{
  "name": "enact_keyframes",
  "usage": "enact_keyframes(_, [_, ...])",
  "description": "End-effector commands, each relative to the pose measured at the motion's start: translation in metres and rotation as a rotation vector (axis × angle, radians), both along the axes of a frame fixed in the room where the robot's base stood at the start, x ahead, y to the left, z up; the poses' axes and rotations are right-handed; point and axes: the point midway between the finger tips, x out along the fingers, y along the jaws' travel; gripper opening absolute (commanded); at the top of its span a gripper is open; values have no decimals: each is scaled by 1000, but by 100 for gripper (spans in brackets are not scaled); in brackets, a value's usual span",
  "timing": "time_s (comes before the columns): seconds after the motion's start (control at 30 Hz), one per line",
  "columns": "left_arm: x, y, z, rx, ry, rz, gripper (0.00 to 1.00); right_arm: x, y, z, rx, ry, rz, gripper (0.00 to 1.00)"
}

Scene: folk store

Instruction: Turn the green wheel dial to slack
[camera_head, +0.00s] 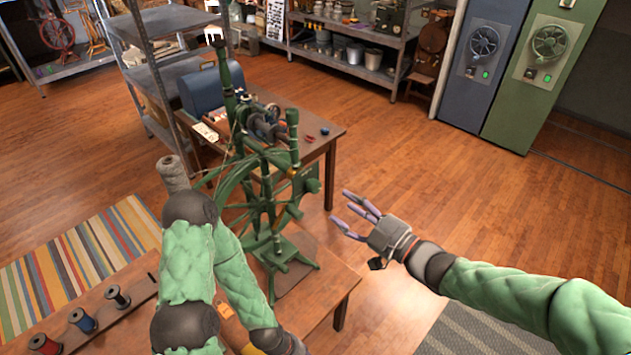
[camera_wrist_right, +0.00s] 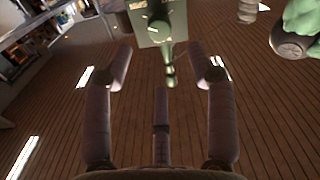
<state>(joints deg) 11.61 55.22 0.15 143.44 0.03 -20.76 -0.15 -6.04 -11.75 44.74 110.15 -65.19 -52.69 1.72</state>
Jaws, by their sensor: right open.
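A green spinning wheel (camera_head: 262,205) stands on a wooden table in the middle of the head view. A small green box (camera_head: 306,181) sits on its right side. In the right wrist view a pale green plate with a dial (camera_wrist_right: 157,27) shows at the top centre; its labels are too small to read. My right gripper (camera_head: 362,212) is open and empty, to the right of the spinning wheel and apart from it. In the right wrist view its fingers (camera_wrist_right: 165,75) spread below the dial plate. My left arm crosses in front of the spinning wheel's lower left; its gripper is out of view.
Behind the spinning wheel is a desk (camera_head: 328,133) with small items. Spools (camera_head: 82,320) and a thread cone (camera_head: 173,172) are at left. Blue (camera_head: 482,70) and green (camera_head: 540,75) cabinets stand at the back right.

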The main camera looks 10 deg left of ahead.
Motion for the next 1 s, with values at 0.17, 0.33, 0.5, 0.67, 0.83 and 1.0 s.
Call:
enact_keyframes(0.17, [0, 0, -2, 0, 0, 0, 40, 11, 20, -1, -1, 1, 4, 57])
enact_keyframes(0.33, [0, 0, -3, 0, 0, 0, 40, 28, 46, -2, -1, 2, 4, 57])
enact_keyframes(0.5, [0, 0, -3, 0, 0, 0, 40, 44, 68, -2, 0, 3, 1, 57])
enact_keyframes(0.67, [0, 0, -4, 0, 0, 0, 40, 53, 81, -1, 0, 2, 0, 57])
enact_keyframes(0.83, [0, 0, -4, 0, 0, 0, 40, 57, 87, -1, 0, 3, -1, 57])
enact_keyframes(1.0, [0, 0, -4, 0, 0, 0, 40, 58, 87, -1, 0, 2, -2, 57])
